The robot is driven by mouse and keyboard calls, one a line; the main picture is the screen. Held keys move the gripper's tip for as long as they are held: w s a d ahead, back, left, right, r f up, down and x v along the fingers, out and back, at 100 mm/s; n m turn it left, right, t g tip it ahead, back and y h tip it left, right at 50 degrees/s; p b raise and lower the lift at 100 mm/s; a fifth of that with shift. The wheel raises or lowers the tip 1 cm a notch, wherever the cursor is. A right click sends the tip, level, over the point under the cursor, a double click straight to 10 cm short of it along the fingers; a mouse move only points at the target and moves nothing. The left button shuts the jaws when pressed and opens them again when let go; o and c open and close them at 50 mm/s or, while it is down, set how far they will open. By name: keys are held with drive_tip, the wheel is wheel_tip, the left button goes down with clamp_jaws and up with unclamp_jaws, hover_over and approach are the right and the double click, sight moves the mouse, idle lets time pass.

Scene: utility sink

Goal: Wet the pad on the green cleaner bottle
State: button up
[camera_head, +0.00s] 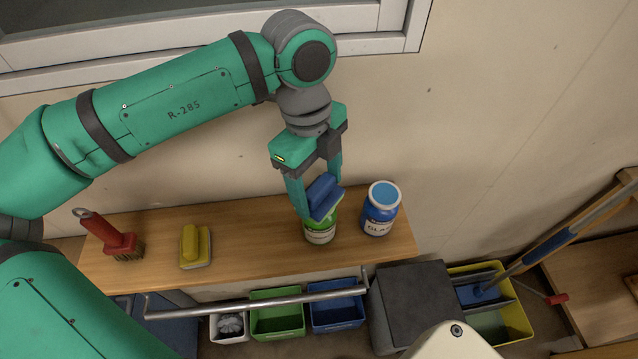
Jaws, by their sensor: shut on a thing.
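My gripper (313,196) points down over the wooden shelf and is shut on a blue pad (324,196). The pad is tilted and sits at the top of the green cleaner bottle (320,232), covering the bottle's top. The pad appears to touch the bottle, but the contact itself is hidden by the pad and fingers. The bottle stands upright on the shelf with a pale label facing out. A blue bottle (378,214) with a light blue top and a label reading "GLAS" stands just to its right.
On the shelf (260,258) to the left are a yellow pad (195,245) and a red brush (112,238). Below the rail (255,303) are green (277,323) and blue (336,314) bins. A yellow bucket (520,328) holds a mop. Shelf between yellow pad and green bottle is clear.

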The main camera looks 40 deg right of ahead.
sight(318, 184)
idle(0.3)
drive_tip(key=shift+w+r, duration=0.15)
drive_tip(key=shift+r, duration=2.75)
drive_tip(key=shift+a+r, duration=0.1)
drive_tip(key=shift+r, duration=0.5)
